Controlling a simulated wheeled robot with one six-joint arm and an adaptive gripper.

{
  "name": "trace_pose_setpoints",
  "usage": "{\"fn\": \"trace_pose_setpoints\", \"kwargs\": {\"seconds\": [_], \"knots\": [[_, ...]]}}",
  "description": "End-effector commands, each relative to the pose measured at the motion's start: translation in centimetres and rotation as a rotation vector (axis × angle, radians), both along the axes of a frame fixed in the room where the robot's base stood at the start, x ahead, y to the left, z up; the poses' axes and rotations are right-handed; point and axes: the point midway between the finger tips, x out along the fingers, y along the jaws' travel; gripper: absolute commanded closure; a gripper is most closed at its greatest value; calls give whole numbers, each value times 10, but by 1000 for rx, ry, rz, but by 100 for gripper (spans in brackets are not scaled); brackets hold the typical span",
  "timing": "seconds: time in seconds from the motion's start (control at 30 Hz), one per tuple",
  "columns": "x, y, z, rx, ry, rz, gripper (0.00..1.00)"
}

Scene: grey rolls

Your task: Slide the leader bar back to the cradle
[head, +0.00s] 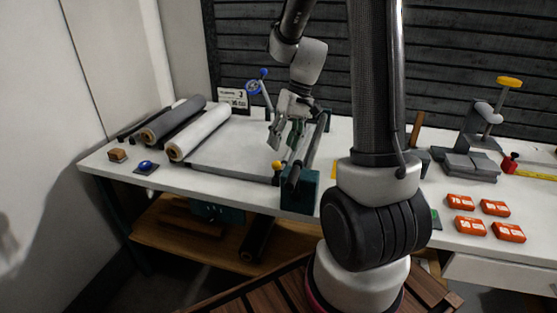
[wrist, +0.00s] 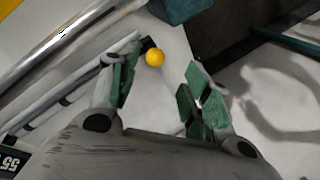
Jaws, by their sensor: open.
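A slim pale bar, which looks like the leader bar (wrist: 72,84), lies beside a shiny roller (wrist: 60,48) in the wrist view. A yellow knob (wrist: 155,58) is near the bar's end; it also shows in the head view (head: 277,165). My gripper (head: 285,141) is open above the bench, close to the bar. In the wrist view my gripper (wrist: 160,75) has its left finger beside the bar's end and the knob ahead between the fingers. Nothing is held. The cradle seems to be at the rolls on the left; its shape is mostly hidden.
A white roll (head: 199,132) and a dark grey roll (head: 173,121) lie at the left, with a flat grey surface (head: 235,148) reaching toward the roller. A teal block (head: 299,190) stands at the bench's front edge. A blue-knobbed handle (head: 254,88) rises behind.

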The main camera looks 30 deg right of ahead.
Motion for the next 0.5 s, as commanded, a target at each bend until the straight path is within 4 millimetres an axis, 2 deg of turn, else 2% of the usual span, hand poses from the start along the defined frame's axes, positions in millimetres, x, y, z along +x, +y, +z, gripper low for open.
{"fn": "trace_pose_setpoints", "kwargs": {"seconds": [0.17,0.5], "knots": [[6,0,-18,15,12,-1,52],[5,17,-69,14,14,-1,52]]}}
